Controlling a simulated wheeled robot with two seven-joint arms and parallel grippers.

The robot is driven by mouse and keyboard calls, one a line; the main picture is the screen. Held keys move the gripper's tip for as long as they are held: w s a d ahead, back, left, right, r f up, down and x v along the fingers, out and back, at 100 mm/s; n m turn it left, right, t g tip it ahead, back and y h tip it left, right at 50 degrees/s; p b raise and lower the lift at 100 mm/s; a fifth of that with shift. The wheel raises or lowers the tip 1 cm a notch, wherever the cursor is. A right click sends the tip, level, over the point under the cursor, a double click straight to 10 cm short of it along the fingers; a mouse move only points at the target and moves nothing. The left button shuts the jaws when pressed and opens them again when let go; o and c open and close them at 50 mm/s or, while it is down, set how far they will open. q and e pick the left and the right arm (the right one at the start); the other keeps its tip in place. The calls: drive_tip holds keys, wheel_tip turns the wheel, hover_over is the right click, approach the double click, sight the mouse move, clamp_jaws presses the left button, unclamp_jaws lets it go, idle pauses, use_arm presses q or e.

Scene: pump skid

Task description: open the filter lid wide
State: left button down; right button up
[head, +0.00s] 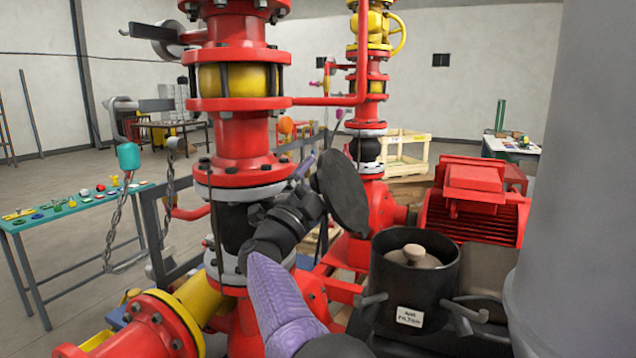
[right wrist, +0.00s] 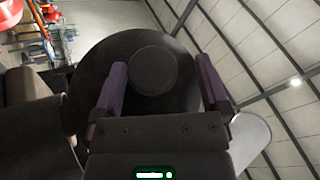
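The filter housing (head: 410,285) is a black open-topped cylinder with a white label, at the lower right in the head view. A tan-knobbed part (head: 414,256) shows inside it. The filter lid (head: 345,190) is a dark round disc, raised and steeply tilted at the housing's left side. My right gripper (head: 305,185) is left of the lid, on its outer face. In the right wrist view, the lid (right wrist: 95,75) fills the middle. Its round dark knob (right wrist: 153,70) lies between my spread purple fingers (right wrist: 160,82), with a visible gap at the right. My left gripper is not in view.
Red pipework (head: 240,130) stands close behind and left of my right arm. A red motor (head: 475,205) sits behind the housing. Grey clamp arms (head: 468,312) stick out around the housing. A large grey column (head: 580,180) blocks the right side.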

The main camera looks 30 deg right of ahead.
drive_tip(key=v, duration=1)
